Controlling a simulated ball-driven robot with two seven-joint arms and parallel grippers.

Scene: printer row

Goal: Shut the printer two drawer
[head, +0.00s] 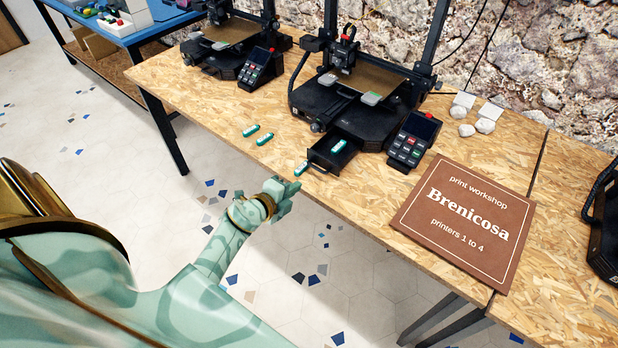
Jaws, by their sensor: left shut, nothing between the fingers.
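The black drawer (345,160) of the middle printer (345,100) stands pulled out at the printer's front, above the chipboard bench. A teal stick (338,146) lies inside it. My left gripper (294,186) is shut and empty. In the picture it is just below and left of the drawer's front, by the bench's front edge. Another teal piece (301,168) shows between the gripper and the drawer front. I cannot tell whether the gripper touches the drawer. My right gripper is out of view.
Two teal sticks (265,138) lie on the bench (200,100) left of the drawer. A keypad unit (414,138) stands right of the drawer, beside a brown Brenicosa sign (467,222). Another printer (225,40) stands to the left. The floor in front is clear.

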